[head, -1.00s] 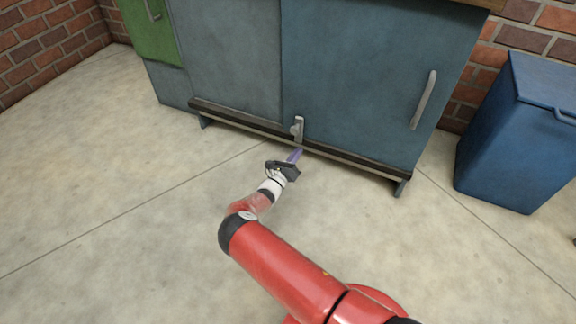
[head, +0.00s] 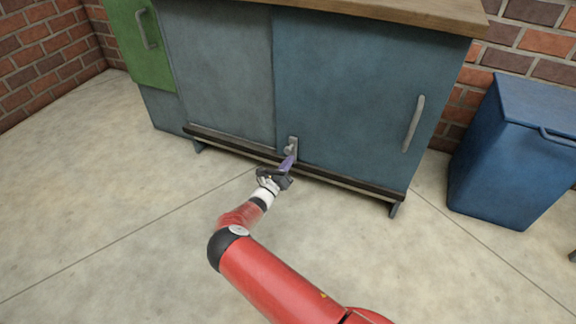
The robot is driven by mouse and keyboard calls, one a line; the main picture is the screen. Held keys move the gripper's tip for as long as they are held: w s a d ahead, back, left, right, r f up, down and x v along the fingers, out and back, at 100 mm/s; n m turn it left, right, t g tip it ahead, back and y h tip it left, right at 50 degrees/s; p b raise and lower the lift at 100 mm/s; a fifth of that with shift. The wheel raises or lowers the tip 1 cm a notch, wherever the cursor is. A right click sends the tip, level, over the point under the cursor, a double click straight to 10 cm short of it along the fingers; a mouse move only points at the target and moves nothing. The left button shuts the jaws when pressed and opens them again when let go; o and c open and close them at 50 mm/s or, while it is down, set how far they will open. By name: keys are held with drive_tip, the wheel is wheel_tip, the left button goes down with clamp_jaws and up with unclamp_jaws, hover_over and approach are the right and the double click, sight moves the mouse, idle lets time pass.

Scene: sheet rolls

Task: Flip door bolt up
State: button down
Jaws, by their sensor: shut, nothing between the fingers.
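The door bolt (head: 293,143) is a small grey metal latch at the lower left edge of the blue cabinet door (head: 350,95), just above the dark bottom rail. My gripper (head: 288,162) has purple fingers, which are shut and empty. The fingertips are right below the bolt and overlap its lower part in the picture. I cannot tell whether they touch it. The red arm reaches up to it from the lower right.
A grey panel (head: 220,75) stands left of the door, with a green drawer front (head: 140,45) further left. A grey handle (head: 414,124) is on the door's right side. A blue bin (head: 515,150) stands at the right. The floor (head: 110,210) before the cabinet is clear.

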drive_tip(key=shift+r, duration=0.65)
drive_tip(key=s+a+f+b, duration=0.1)
drive_tip(key=s+a+f, duration=0.2)
drive_tip(key=s+f, duration=0.3)
drive_tip(key=s, duration=0.3)
drive_tip(key=shift+s+b, duration=0.3)
